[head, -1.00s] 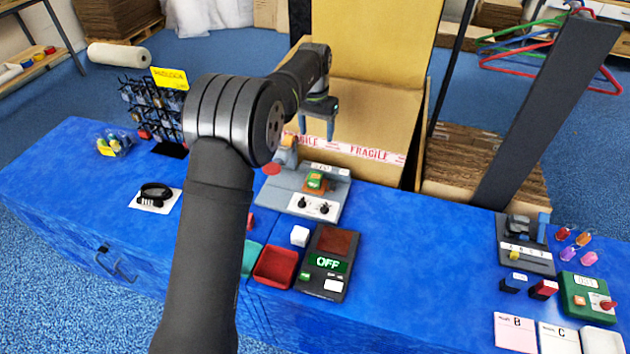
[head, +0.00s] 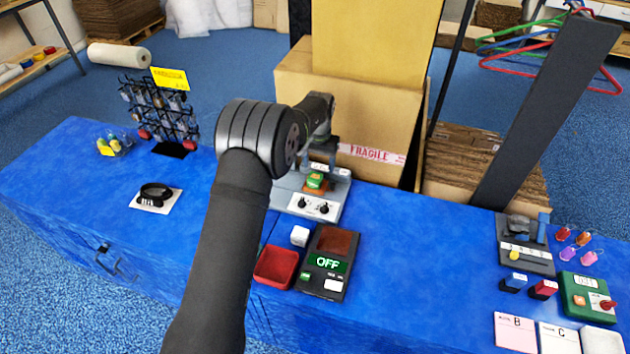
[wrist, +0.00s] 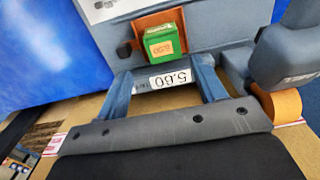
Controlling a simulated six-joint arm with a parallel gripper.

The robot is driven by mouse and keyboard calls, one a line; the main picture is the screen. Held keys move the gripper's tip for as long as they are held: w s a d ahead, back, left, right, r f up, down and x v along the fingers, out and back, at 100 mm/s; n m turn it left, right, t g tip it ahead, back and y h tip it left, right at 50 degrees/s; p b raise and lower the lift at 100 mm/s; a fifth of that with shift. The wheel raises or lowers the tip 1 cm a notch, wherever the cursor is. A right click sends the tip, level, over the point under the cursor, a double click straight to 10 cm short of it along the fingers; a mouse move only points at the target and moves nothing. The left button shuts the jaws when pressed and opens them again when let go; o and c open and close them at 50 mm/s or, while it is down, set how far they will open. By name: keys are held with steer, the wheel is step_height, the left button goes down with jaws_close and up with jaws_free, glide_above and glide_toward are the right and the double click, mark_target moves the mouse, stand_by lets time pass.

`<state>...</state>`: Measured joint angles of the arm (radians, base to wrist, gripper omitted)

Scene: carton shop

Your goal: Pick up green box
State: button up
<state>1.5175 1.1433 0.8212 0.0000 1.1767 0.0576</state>
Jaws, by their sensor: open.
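The green box (head: 316,181) sits on an orange-brown holder of the grey machine (head: 335,210) on the blue table. The wrist view shows the small green box (wrist: 165,42) with an orange label on its face, resting in the orange holder (wrist: 140,28). My gripper (wrist: 163,82) is open and empty. Its two blue-grey fingers point toward the machine, with the box just beyond the fingertips and a "5.60" display strip between the fingers. In the head view my gripper (head: 325,155) is just behind the box, partly hidden by my arm.
A large FRAGILE carton (head: 370,110) stands behind the machine. In front are a white cube (head: 299,236), a red tray (head: 276,268) and a black device reading OFF (head: 328,263). A keychain rack (head: 165,110) stands left. The table's right middle is clear.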

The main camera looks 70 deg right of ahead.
mark_target(316, 174)
steer(key=f, duration=0.5)
steer(key=shift+w+a+f, duration=0.1)
steer(key=shift+w+a, duration=0.15)
steer(key=shift+w, duration=0.1)
steer(key=c, duration=1.1)
steer(key=shift+c, duration=0.2)
